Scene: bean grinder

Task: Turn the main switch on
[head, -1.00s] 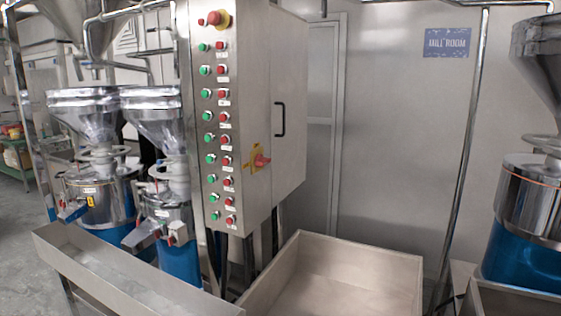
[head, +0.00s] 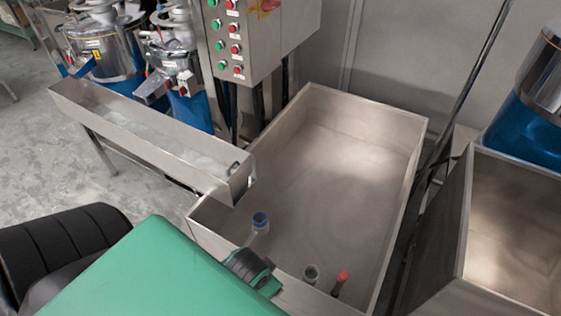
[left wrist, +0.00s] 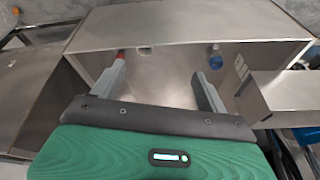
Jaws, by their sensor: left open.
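The main switch (head: 268,5), a red rotary knob on a yellow plate, shows only partly at the top edge of the head view. It sits on the side of the steel control cabinet (head: 262,52), whose front carries rows of green and red buttons. My left gripper (left wrist: 160,78) is open and empty in the left wrist view, pointing toward a steel bin, well away from the switch. In the head view, my green arm covers the lower left and its fingertips cannot be made out. My right gripper is in neither view.
The deep steel bin (head: 418,165) stands below the cabinet, holding a blue-capped bottle (head: 260,222), a dark-rimmed one (head: 310,274) and a red-topped one (head: 341,282). A steel trough (head: 150,135) and blue mills (head: 105,48) are left; another bin (head: 468,215) is right.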

